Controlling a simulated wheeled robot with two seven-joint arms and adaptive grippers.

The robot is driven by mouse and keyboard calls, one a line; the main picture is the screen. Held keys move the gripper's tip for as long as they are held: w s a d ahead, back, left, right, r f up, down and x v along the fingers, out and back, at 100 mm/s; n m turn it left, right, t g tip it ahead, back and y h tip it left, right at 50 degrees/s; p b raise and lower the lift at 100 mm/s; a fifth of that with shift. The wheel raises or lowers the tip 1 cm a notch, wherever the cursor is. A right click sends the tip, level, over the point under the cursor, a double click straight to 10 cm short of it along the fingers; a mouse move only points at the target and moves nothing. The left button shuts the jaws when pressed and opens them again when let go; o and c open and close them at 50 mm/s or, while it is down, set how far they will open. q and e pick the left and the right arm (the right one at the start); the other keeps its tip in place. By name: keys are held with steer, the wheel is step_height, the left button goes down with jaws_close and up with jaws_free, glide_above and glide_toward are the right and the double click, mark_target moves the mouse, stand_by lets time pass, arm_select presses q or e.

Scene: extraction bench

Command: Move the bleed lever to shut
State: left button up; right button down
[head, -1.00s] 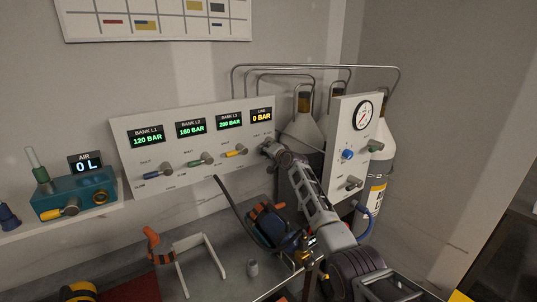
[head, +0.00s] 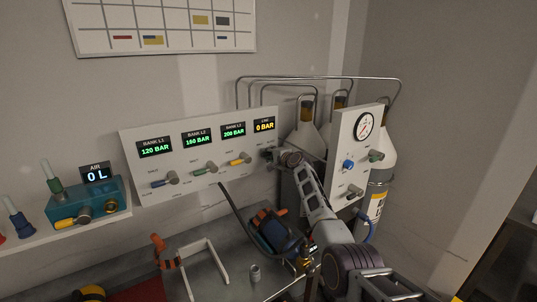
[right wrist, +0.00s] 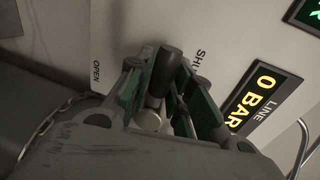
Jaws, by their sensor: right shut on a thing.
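The bleed lever (right wrist: 168,68) has a dark rounded handle and a pale round pivot on the white panel (head: 145,186). It is below the yellow LINE display (head: 264,125), which reads 0 BAR. My right gripper (right wrist: 170,85) is shut on this lever, with a green-padded finger on each side of the handle. In the right wrist view the handle points between the OPEN and SHUT marks, leaning slightly toward SHUT. In the head view my right gripper (head: 272,156) largely hides the lever. My left gripper is not in view.
A gauge panel (head: 346,143) and cylinders (head: 378,200) stand close on the right. Tools and a white frame (head: 210,252) lie on the bench below.

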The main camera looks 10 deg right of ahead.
steer(key=shift+r, duration=0.15)
steer(key=c, duration=1.3)
jaws_free()
steer(key=shift+o, duration=0.2)
steer(key=shift+s+d, duration=0.15)
steer(key=shift+s, duration=0.05)
steer(key=v, duration=1.1)
steer(key=shift+s, duration=0.2)
steer(key=shift+d, duration=0.1)
